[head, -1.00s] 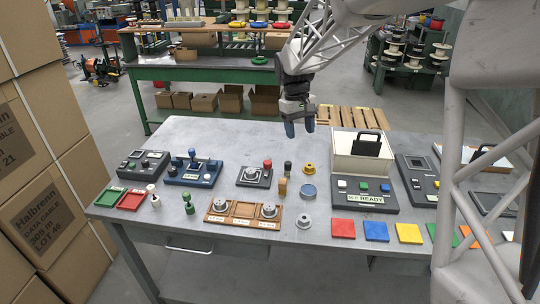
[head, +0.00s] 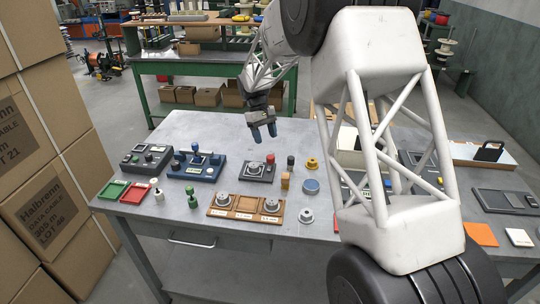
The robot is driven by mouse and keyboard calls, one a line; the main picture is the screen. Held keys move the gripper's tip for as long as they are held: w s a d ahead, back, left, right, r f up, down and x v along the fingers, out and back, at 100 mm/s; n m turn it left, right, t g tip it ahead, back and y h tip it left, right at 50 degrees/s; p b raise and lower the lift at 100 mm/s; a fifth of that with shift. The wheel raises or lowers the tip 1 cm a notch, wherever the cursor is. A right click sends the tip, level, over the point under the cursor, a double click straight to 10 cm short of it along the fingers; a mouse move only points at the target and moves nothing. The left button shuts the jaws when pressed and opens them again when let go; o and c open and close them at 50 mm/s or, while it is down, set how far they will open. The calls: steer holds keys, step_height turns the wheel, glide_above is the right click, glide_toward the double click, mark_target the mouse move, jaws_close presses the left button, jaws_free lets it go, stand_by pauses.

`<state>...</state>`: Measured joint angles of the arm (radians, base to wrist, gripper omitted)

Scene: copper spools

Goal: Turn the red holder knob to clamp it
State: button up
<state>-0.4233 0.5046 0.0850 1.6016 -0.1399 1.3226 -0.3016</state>
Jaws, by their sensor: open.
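The red knob (head: 270,158) stands upright at the back right corner of a small dark holder (head: 246,174) near the middle of the table. A grey metal round part (head: 255,168) sits on the holder, left of the knob. My gripper (head: 264,132) points down with its two blue fingers apart and empty. In the head view it hangs above and behind the holder, and it does not touch the knob. The knob's clamp position cannot be made out at this size.
A blue device with upright knobs (head: 196,172) stands left of the holder. Right of it are a dark-topped peg (head: 291,160), a wooden block (head: 285,181) and a yellow spool (head: 311,164). A wooden tray with spools (head: 245,208) lies in front. My arm hides much of the right side.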

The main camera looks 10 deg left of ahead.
mark_target(271, 156)
steer(key=shift+f, duration=0.1)
stand_by(0.3)
steer(key=shift+x, duration=3.85)
steer(key=c, duration=0.9)
steer(key=shift+c, duration=0.2)
